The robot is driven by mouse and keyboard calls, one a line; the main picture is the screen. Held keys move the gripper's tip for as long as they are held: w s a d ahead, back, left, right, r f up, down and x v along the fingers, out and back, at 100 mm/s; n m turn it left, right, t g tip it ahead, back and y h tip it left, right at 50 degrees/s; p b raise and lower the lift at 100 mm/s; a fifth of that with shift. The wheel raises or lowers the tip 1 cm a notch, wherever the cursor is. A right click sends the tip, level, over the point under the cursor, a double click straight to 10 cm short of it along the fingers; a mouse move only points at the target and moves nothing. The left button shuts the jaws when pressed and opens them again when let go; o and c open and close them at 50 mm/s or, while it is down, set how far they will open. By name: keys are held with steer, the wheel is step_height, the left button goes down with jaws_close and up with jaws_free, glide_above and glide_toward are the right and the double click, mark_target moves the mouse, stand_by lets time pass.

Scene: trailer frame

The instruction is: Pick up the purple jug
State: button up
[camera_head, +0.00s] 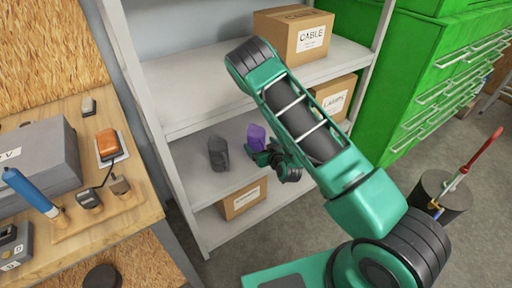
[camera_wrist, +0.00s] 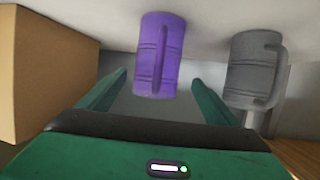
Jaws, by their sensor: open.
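The purple jug (camera_head: 257,136) stands on a middle shelf of the white shelving unit in the head view. In the wrist view the purple jug (camera_wrist: 155,55) is upside down in the picture, its handle facing the camera. My gripper (camera_head: 262,158) is at the jug's near side, its tips partly hidden by my arm. In the wrist view my gripper (camera_wrist: 160,90) is open, with one finger on each side of the jug's lower part in the picture. I cannot tell whether the fingers touch it.
A grey jug (camera_head: 219,153) stands left of the purple one; it shows at right in the wrist view (camera_wrist: 254,70). A cardboard box (camera_head: 333,97) is on the shelf to the right, also at left in the wrist view (camera_wrist: 45,75). Another box (camera_head: 243,199) sits below.

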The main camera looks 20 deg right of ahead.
mark_target(253, 135)
steer(key=shift+w+r, duration=0.2)
steer(key=shift+w, duration=0.15)
steer(key=shift+w+f, duration=0.2)
steer(key=shift+w, duration=0.1)
steer(key=shift+x, duration=1.25)
steer(key=shift+w+d+f, duration=0.15)
steer(key=shift+w+f, duration=0.1)
steer(key=shift+w, duration=0.6)
steer(key=c, duration=1.2)
